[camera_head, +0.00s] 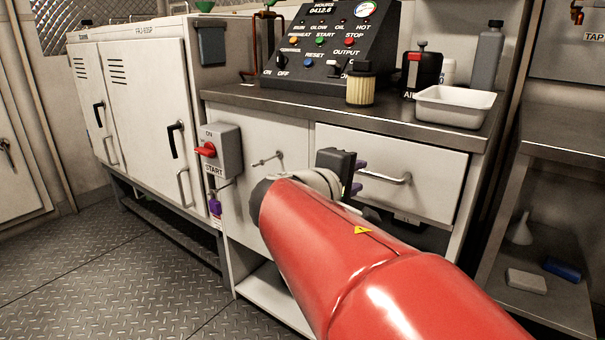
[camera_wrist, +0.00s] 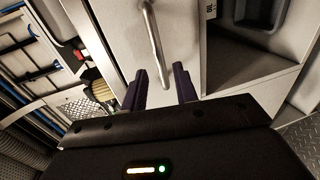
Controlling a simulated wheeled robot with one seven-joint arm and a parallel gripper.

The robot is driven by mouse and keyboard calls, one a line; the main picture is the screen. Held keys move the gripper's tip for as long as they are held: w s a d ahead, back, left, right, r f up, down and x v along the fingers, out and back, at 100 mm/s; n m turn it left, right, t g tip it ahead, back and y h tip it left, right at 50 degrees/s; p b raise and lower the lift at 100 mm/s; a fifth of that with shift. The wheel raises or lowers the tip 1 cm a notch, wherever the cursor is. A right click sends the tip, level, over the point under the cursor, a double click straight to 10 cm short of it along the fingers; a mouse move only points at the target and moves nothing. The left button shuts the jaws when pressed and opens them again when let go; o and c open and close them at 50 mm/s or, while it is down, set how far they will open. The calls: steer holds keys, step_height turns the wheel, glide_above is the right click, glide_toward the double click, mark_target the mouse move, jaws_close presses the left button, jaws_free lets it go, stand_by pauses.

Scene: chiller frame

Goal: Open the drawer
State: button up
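The white drawer (camera_head: 432,168) is under the right part of the counter and looks closed. Its metal bar handle (camera_head: 400,179) runs across its front. My gripper (camera_head: 358,177) is at the left end of this handle, with two purple fingers spread apart. In the wrist view, my gripper (camera_wrist: 159,70) is open and empty. The handle (camera_wrist: 153,45) shows just beyond the fingertips, roughly in line with the gap between them. I cannot tell whether the fingers touch it. My red arm hides part of the cabinet below.
A cabinet door (camera_head: 262,150) with a small handle is left of the drawer. A switch box (camera_head: 222,150) with a red knob sticks out beside it. A white tray (camera_head: 455,106) and yellow filter (camera_head: 360,88) stand on the counter (camera_head: 420,128). A steel shelf (camera_head: 560,145) stands right.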

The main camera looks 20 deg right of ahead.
mark_target(364, 174)
steer(key=x, duration=0.5)
steer(key=shift+d, duration=0.15)
jaws_close()
